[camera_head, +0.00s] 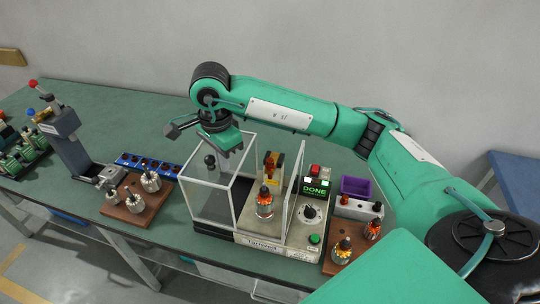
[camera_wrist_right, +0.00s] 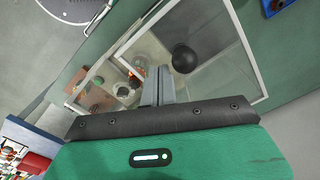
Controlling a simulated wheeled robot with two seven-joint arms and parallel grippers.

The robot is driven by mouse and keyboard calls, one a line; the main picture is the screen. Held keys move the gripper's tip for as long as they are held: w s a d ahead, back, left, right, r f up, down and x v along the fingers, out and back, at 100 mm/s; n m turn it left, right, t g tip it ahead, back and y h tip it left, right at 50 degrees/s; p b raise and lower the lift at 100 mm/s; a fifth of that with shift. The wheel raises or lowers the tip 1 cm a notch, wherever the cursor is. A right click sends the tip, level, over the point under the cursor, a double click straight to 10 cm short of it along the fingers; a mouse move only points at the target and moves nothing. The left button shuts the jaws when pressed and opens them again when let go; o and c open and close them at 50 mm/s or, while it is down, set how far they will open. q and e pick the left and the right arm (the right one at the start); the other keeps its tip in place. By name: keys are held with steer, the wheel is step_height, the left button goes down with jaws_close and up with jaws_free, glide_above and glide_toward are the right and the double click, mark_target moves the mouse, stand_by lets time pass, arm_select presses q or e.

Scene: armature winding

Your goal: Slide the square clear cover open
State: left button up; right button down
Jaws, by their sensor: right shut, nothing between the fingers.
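The square clear cover (camera_head: 183,190), a see-through box with pale edges, stands over the dark left part of the winding machine (camera_head: 262,244). Its black ball knob (camera_head: 210,161) shows in the head view, and also in the right wrist view (camera_wrist_right: 184,59). An armature with an orange top (camera_head: 264,203) sits on the machine to the right of the cover's box. My right gripper (camera_head: 229,153) is above the cover near the knob; in the right wrist view its fingers (camera_wrist_right: 158,84) are together and empty, beside the knob. I cannot tell whether they touch it. My left gripper is not in view.
Left of the cover are a brown block with armatures (camera_head: 135,203), a blue rack (camera_head: 147,164) and a grey press (camera_head: 68,145). To the right are a DONE display (camera_head: 316,189), a purple bin (camera_head: 356,187) and another brown block (camera_head: 350,255). The table behind is clear.

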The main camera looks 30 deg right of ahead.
steer(key=shift+s+d+r+p, duration=0.1)
steer(key=shift+r+p, duration=0.2)
steer(key=shift+r, duration=1.2)
steer(key=r, duration=0.2)
steer(key=s+r+p, duration=0.1)
steer(key=r, duration=0.1)
steer(key=shift+d, duration=0.4)
